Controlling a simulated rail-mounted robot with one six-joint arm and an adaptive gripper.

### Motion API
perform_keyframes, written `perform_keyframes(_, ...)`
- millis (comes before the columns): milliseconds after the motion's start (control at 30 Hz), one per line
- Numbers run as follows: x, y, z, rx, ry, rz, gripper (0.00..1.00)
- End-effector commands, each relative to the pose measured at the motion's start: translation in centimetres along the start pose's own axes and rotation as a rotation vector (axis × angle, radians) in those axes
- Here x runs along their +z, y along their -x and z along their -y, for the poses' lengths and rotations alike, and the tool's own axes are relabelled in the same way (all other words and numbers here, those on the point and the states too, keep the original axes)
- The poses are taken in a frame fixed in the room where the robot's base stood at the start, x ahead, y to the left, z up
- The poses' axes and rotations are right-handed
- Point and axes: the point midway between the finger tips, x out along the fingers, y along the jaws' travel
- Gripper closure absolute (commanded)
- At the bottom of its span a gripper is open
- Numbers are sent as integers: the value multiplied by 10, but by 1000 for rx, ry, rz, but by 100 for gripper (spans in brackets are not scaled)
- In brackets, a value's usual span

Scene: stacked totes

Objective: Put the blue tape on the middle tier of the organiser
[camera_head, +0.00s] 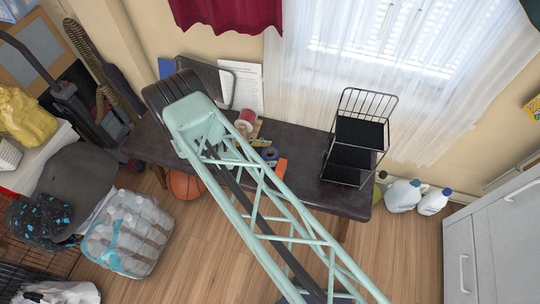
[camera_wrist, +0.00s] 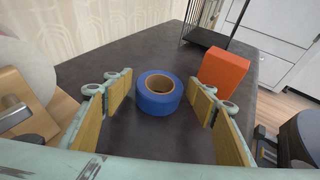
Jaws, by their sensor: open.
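The blue tape (camera_wrist: 158,103), a roll with a tan core, lies flat on the dark bench top in the wrist view. My gripper (camera_wrist: 160,87) is open, its tan-padded fingers to the left and right of the roll with gaps on both sides. In the head view the tape (camera_head: 270,153) shows partly beside my arm, which hides most of my gripper. The black wire organiser (camera_head: 330,152) stands on the bench to the right, with dark tier surfaces one above the other. Part of it shows at the top of the wrist view (camera_wrist: 205,37).
An orange block (camera_wrist: 226,70) stands just right of the tape, near my right finger. A pale roll and wooden item (camera_wrist: 68,92) are close on the left. A dark round object (camera_wrist: 305,135) is at lower right. The bench (camera_head: 305,147) is bare between the block and organiser.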

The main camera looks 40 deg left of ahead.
Motion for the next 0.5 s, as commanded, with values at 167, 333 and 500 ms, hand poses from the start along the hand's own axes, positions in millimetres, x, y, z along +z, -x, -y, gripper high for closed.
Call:
perform_keyframes(167,0,0,0,0,0,0,48)
perform_keyframes(333,0,0,0,0,0,0,60)
perform_keyframes(500,0,0,0,0,0,0,75)
